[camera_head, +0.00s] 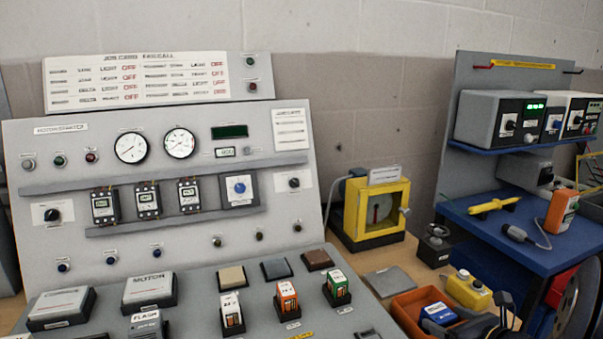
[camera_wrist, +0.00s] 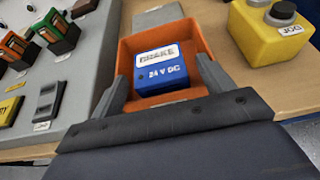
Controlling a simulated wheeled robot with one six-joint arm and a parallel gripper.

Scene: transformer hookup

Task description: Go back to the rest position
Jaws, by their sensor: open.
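My gripper (camera_wrist: 160,84) is open in the wrist view, with its two grey fingers apart and nothing held between them. Beyond them is an orange bin (camera_wrist: 195,38) with a blue box (camera_wrist: 162,70) inside, labelled BRAKE and 24 V DC. The box shows between the fingers, but I cannot tell how far they are from it. In the head view, the orange bin (camera_head: 404,308) and the blue box (camera_head: 438,314) are at the lower right. A dark part of my arm shows beside them at the bottom edge.
A sloped grey control panel (camera_head: 130,235) with gauges, switches and blocks fills the left. A yellow JOG button box (camera_head: 468,290) stands right of the bin. A yellow-framed case (camera_head: 376,212) is behind. A blue bench (camera_head: 500,228) with instruments stands at the right.

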